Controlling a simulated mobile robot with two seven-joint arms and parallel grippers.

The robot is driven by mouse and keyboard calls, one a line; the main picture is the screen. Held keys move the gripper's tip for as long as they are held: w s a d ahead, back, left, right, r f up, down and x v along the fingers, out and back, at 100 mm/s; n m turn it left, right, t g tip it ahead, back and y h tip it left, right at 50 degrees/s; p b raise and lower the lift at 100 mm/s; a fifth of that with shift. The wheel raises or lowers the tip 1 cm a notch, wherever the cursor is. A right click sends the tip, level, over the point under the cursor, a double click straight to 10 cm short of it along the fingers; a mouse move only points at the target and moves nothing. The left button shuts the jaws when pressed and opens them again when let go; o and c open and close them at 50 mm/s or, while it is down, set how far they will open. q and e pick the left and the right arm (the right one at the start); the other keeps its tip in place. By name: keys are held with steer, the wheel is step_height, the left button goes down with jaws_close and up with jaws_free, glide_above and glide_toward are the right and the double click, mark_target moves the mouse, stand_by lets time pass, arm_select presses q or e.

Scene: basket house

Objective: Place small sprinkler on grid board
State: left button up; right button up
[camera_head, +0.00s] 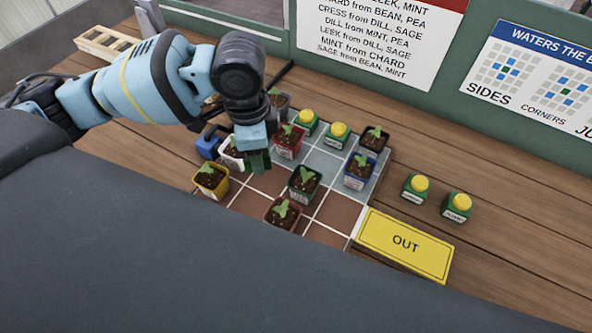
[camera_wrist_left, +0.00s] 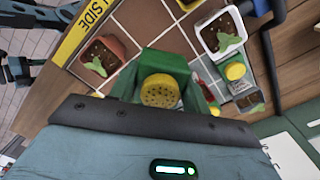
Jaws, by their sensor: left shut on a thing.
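My left gripper (camera_head: 256,156) is shut on a small green sprinkler with a yellow perforated top (camera_wrist_left: 160,91). In the head view the arm and fingers mostly hide it. The gripper is over the left part of the grid board (camera_head: 335,211), which has brown and grey-blue squares with white lines. I cannot tell whether the sprinkler touches the board. Two similar sprinklers (camera_head: 306,121) (camera_head: 337,136) stand at the board's far side. Two more (camera_head: 414,187) (camera_head: 457,206) stand on the wood table to the right. My right gripper is not in view.
Several seedling pots stand on the board, including a green pot (camera_head: 304,183), a blue pot (camera_head: 359,173) and a yellow pot (camera_head: 211,181). A white pot (camera_wrist_left: 222,34) is close to the gripper. A yellow OUT sign (camera_head: 405,245) lies at the right. Some brown squares are bare.

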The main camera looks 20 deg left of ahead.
mark_target(271, 178)
arm_select(q)
steer(key=m, duration=0.5)
steer(key=shift+w+f+m, duration=0.15)
steer(key=shift+w+m, duration=0.15)
steer(key=shift+w, duration=0.1)
steer(key=m, duration=0.3)
steer(key=w+m, duration=0.1)
steer(key=m, duration=0.3)
steer(key=shift+d+f, duration=0.1)
steer(key=shift+f, duration=0.1)
steer(key=m, duration=0.3)
steer(key=w+m, duration=0.1)
steer(key=m, duration=0.3)
steer(key=shift+f, duration=0.2)
steer(key=m, duration=0.6)
steer(key=shift+w+f, duration=0.2)
steer(key=shift+w, duration=0.2)
steer(key=shift+f, duration=5)
steer(key=shift+f, duration=0.1)
